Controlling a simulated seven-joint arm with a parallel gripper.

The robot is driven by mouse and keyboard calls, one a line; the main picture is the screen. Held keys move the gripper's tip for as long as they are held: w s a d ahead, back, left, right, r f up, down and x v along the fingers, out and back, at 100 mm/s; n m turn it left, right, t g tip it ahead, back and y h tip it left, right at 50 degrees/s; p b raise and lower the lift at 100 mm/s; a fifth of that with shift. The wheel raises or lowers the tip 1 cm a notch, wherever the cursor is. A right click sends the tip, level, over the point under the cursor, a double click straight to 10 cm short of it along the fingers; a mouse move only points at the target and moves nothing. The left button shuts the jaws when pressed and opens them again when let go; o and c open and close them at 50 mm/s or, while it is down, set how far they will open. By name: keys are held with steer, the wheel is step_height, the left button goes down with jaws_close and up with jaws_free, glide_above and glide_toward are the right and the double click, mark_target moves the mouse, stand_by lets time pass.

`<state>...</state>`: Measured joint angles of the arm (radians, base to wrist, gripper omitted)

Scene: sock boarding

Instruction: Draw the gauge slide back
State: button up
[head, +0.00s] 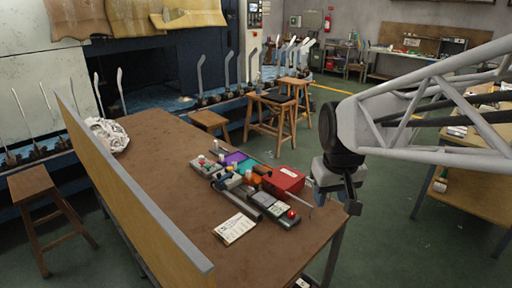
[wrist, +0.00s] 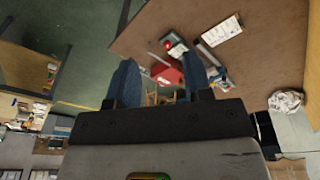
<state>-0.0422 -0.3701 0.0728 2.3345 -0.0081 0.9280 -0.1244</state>
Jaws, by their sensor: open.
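On the brown table a dark device with light panels and a red knob (head: 291,213) lies near the right front corner; a long dark grey bar (head: 247,207) lies along its left side. I cannot tell for sure which part is the gauge slide. The red knob also shows in the wrist view (wrist: 167,45), beyond my fingers. My gripper (head: 352,207) hangs off the table's right edge, to the right of the device and apart from it. In the wrist view its two blue fingers (wrist: 158,75) stand apart with nothing seen held between them.
A red box (head: 283,181) stands behind the device, nearest my gripper. Several small coloured items crowd the table behind it. A white paper card (head: 235,228) lies in front. A tall board (head: 130,180) edges the table's left side. The table's front left is clear.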

steer(key=w+a+f+n, duration=0.2)
steer(key=w+a, duration=0.1)
steer(key=w, duration=1)
steer(key=n+g, duration=0.2)
steer(key=n, duration=0.3)
glide_toward(256, 185)
steer(key=shift+s+d+f, duration=0.15)
steer(key=shift+s+f, duration=0.1)
steer(key=shift+w+f, duration=0.2)
steer(key=shift+f, duration=0.05)
steer(key=shift+f, duration=0.1)
steer(key=shift+f, duration=3.85)
jaws_close()
